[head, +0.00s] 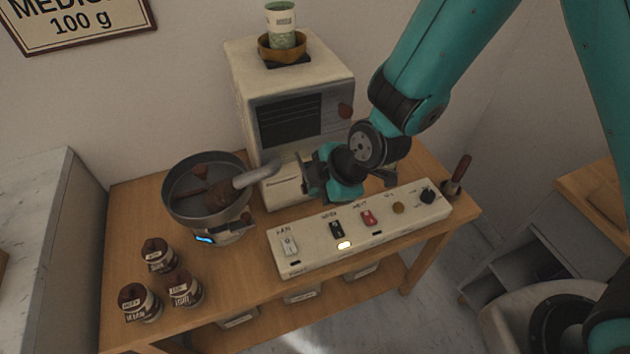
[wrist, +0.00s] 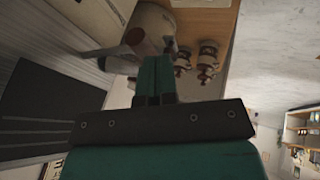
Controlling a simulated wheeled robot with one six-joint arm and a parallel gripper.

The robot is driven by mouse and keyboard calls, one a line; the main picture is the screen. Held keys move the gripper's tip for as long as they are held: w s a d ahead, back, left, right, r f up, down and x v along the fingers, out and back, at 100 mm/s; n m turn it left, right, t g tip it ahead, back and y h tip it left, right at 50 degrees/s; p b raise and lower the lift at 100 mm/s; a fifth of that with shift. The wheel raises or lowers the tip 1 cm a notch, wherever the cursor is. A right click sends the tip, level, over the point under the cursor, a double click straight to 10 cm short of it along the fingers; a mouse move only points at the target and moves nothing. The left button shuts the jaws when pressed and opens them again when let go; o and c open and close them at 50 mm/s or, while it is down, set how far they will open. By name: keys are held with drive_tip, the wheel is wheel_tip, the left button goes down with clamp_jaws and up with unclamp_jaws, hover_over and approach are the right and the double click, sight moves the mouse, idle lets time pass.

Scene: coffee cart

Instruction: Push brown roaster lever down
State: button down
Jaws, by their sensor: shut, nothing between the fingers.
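The roaster (head: 240,90) is a cream box with a dark slatted window at the back of the wooden table. A grey bar (head: 258,176) reaches from its lower front to a brown end (head: 220,192) over a round metal pan (head: 180,208). The bar and brown end (wrist: 136,36) also show in the wrist view. A separate brown knob (head: 345,111) is on the roaster's front right. I cannot tell for certain which brown part is the lever. My gripper (head: 316,176) is shut and empty in front of the roaster, right of the bar and apart from it.
A cream switch panel (head: 320,258) lies along the table's front below my gripper. Several labelled jars (head: 158,256) stand front left. A green-labelled cup (head: 282,28) sits atop the roaster. A brown-handled tool (head: 459,172) stands at the table's right end.

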drive_tip(key=shift+w+f, duration=0.1)
drive_tip(key=shift+w, duration=0.05)
drive_tip(key=f+b, duration=0.1)
drive_tip(key=b, duration=0.1)
drive_tip(key=f+b, duration=0.1)
drive_tip(key=b, duration=0.1)
drive_tip(key=shift+w+t, duration=0.25)
drive_tip(key=shift+t, duration=0.15)
idle(0.3)
drive_tip(key=shift+r, duration=0.15)
